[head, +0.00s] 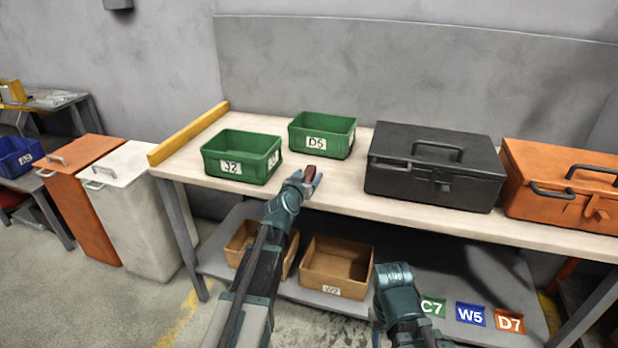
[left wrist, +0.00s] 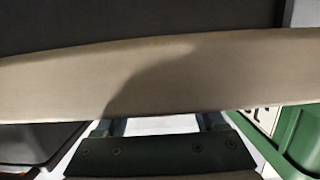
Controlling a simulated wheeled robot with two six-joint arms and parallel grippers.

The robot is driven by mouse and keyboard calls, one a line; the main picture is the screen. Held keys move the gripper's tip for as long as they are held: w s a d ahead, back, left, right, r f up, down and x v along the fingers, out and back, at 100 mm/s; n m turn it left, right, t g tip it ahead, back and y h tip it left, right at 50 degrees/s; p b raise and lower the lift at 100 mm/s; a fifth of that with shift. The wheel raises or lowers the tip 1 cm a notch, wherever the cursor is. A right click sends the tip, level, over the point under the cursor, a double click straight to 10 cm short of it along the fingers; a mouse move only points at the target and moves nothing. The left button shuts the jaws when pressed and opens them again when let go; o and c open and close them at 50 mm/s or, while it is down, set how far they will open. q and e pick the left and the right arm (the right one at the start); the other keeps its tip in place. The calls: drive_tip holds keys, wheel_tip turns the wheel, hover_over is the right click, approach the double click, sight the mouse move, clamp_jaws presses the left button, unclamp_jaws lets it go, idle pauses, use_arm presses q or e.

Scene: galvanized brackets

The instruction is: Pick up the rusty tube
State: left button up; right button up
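My left gripper (head: 312,176) is over the front part of the workbench, in front of the green bins. A small dark reddish-brown piece (head: 311,172), which looks like the rusty tube, shows between its fingertips; its far side is hidden. In the left wrist view, the two fingers of the left gripper (left wrist: 164,124) stand apart with pale light between their bases. A broad dull brown band crosses that view and hides the fingertips. I cannot tell what the band is, or whether the fingers press on the tube. My right arm shows low in the head view, without clear fingers.
Green bins J2 (head: 241,155) and D5 (head: 322,135) stand behind the left gripper. A black toolbox (head: 434,166) and an orange toolbox (head: 562,185) stand to the right. Cardboard bins (head: 336,266) sit on the lower shelf. A yellow rail (head: 188,133) edges the bench's left end.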

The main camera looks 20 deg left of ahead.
use_arm(q)
clamp_jaws()
idle(0.3)
